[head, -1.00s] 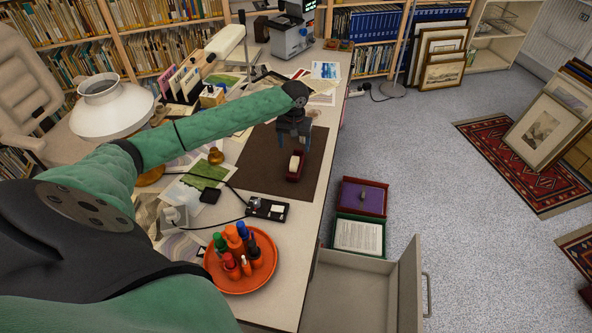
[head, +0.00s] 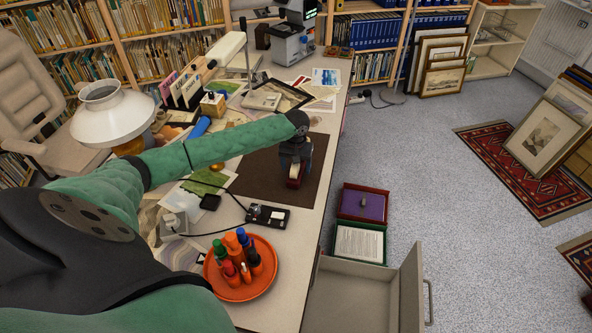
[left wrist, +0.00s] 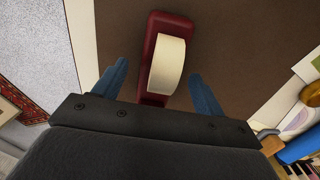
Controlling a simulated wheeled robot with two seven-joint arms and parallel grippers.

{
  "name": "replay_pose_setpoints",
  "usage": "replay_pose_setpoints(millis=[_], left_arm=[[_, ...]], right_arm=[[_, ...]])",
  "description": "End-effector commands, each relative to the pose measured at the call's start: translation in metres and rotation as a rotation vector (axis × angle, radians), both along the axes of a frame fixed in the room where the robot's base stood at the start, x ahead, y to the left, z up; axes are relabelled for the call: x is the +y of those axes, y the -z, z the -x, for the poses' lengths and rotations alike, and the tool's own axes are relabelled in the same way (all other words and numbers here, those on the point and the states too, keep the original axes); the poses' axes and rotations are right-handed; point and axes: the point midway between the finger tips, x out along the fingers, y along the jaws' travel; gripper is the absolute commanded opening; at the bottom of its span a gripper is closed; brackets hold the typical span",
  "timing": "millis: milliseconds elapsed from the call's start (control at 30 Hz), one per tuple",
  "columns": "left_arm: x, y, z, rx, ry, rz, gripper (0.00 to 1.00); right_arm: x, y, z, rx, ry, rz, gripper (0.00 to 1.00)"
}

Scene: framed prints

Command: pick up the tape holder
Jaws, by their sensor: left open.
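The tape holder (left wrist: 154,86) is dark red with a cream roll of tape (left wrist: 168,64) in it. It stands on the brown desk mat (left wrist: 225,38). In the head view the tape holder (head: 293,183) shows only in part below my left gripper (head: 294,168), whose hand hides the rest. In the left wrist view my left gripper (left wrist: 160,92) is open, with one blue finger on each side of the holder. Gaps show between the fingers and the holder. I cannot tell how high the fingertips are above the mat. My right gripper is not in view.
An orange tray (head: 240,284) with several bottles stands at the near end of the desk. A black device (head: 267,217) with a cable lies between tray and mat. An open drawer (head: 355,298) juts out at the right. The mat around the holder is largely clear.

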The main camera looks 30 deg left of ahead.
Motion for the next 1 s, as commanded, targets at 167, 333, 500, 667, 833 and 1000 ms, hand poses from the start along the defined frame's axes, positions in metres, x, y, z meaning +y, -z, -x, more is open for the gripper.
replay_pose_setpoints(millis=[167,333,500,667,833,1000], left_arm=[[0.0,0.018,0.0,0.001,-0.001,-0.001,0.71],[0.0,0.023,0.0,0.0,0.0,-0.001,0.71],[0.0,0.024,0.0,0.0,0.0,-0.001,0.69],[0.0,0.023,0.0,0.0,0.0,-0.001,0.38],[0.0,0.022,0.0,-0.001,0.0,0.0,0.08],[0.0,0.022,0.0,-0.001,0.0,0.0,0.08]], right_arm=[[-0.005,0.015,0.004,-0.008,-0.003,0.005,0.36],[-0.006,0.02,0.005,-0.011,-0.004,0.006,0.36],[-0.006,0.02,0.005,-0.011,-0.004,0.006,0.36],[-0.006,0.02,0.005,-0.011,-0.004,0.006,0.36],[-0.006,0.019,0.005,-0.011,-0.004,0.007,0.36],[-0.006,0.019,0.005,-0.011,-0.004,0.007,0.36]])
